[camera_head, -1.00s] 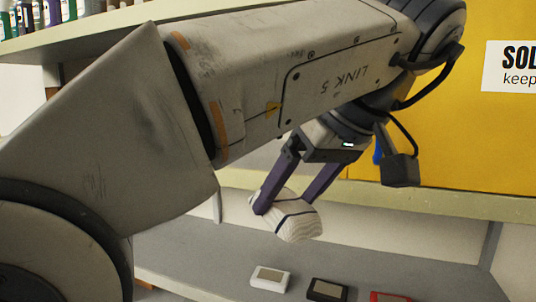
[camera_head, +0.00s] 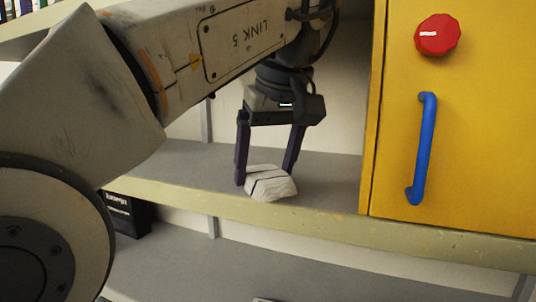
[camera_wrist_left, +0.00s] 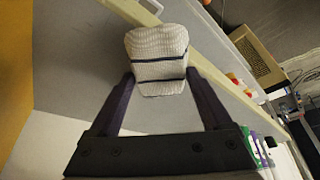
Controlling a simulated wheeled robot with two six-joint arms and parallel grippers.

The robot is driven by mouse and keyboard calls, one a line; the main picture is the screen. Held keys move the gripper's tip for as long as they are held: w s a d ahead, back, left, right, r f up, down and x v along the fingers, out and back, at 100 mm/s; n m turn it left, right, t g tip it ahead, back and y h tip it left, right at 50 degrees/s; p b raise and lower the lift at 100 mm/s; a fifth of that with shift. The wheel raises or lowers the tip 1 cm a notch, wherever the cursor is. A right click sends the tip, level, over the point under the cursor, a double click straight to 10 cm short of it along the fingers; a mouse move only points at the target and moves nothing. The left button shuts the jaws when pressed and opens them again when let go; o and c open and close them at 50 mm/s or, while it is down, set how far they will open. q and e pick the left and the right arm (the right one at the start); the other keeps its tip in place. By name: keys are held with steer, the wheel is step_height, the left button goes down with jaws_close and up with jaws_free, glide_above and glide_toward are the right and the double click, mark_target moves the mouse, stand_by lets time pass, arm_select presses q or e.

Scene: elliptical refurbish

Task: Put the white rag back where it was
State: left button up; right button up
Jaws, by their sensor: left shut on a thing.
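The white rag (camera_head: 270,184) is a folded, ribbed bundle with dark stripes. It is between the fingertips of my left gripper (camera_head: 267,176), which is shut on it. In the head view the rag is at the front part of the grey upper shelf (camera_head: 330,176), close to its pale front edge; I cannot tell whether it touches the surface. In the left wrist view the rag (camera_wrist_left: 158,58) sits at the ends of the two dark purple fingers (camera_wrist_left: 160,92). My right gripper is not in view.
A yellow cabinet (camera_head: 480,120) with a red knob (camera_head: 437,35) and blue handle (camera_head: 422,148) stands just right of the gripper. A lower shelf (camera_head: 290,262) holds a black box (camera_head: 128,214) at left. The upper shelf around the rag looks clear.

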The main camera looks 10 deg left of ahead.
arm_select(q)
steer(key=w+a, duration=0.1)
steer(key=w+a+p, duration=0.1)
steer(key=w, duration=0.1)
steer(key=w+a, duration=0.1)
steer(key=w, duration=0.1)
steer(key=shift+a+r, duration=0.1)
steer(key=shift+a, duration=0.15)
steer(key=w+a, duration=0.1)
steer(key=w+p, duration=0.1)
steer(key=shift+w+a+p, duration=0.3)
steer(key=shift+a, duration=0.1)
steer(key=shift+f, duration=0.55)
steer(key=shift+f+b, duration=0.3)
steer(key=o, duration=1)
steer(key=shift+f, duration=0.1)
